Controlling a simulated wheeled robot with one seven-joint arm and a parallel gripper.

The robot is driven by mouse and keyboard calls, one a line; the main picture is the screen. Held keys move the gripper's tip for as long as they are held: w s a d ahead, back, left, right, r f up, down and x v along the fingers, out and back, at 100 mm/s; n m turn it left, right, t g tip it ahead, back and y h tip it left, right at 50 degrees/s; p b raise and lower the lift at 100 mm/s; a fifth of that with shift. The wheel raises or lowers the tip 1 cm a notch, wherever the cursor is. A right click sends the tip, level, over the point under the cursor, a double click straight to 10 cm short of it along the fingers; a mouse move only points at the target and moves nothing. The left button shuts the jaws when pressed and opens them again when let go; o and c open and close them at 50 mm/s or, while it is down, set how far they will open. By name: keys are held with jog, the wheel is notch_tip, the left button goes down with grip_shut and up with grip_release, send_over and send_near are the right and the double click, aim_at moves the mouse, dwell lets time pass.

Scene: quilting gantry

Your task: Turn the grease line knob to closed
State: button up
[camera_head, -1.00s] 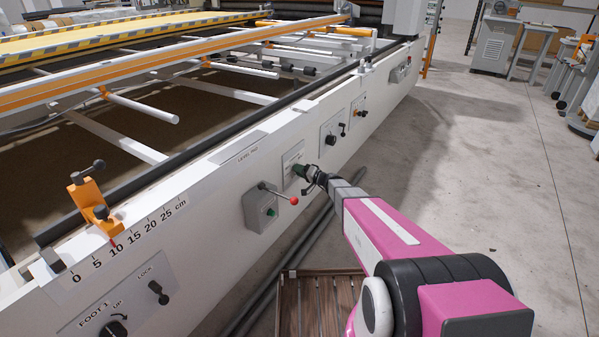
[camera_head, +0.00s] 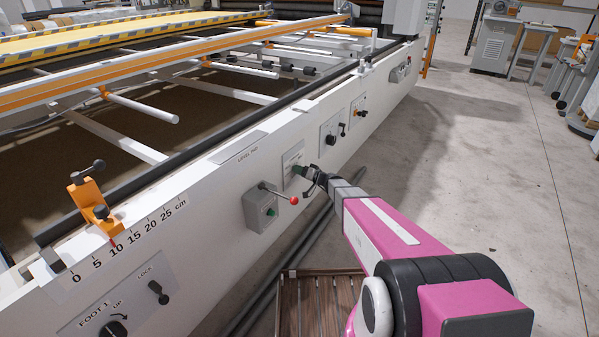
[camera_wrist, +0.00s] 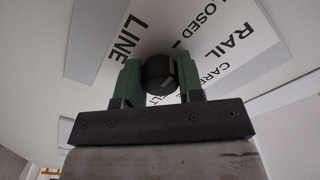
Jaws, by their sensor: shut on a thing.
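The grease line knob (camera_wrist: 158,72) is small, black and round. In the wrist view it sits between the two green fingers of my gripper (camera_wrist: 160,78), which are shut on it from either side. Its white label plate (camera_wrist: 225,45) shows upside-down words, among them LINE, CLOSED and RAIL; I cannot tell which mark the knob points at. In the head view my gripper (camera_head: 301,171) is against the plate (camera_head: 292,158) on the white side beam, and the knob is hidden there by the fingers.
Just left of my gripper, a grey box (camera_head: 259,211) carries a lever with a red ball (camera_head: 293,201). A wooden slatted pallet (camera_head: 318,302) lies below.

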jog(key=o, duration=0.9)
jog(key=v, duration=1.1)
jog(key=shift+a, duration=0.1)
jog(key=s+a+r+g+h, duration=0.15)
jog(key=s+g+h, duration=0.5)
jog(key=s, duration=0.85)
jog(key=s+d+r+g+h, duration=0.1)
jog(key=s+d+h, duration=0.1)
jog(key=s+d, duration=0.1)
jog(key=s+d+r+m+g+h, duration=0.1)
jog(key=s+d+h, duration=0.2)
jog(key=s, duration=0.2)
jog(key=s+d+r+m+g+h, duration=0.1)
jog(key=s+d+h, duration=0.2)
jog(key=s, duration=0.1)
jog(key=shift+s+d+r+g+h, duration=0.2)
jog(key=shift+s+r+g+h, duration=0.05)
jog(key=shift+s, duration=0.1)
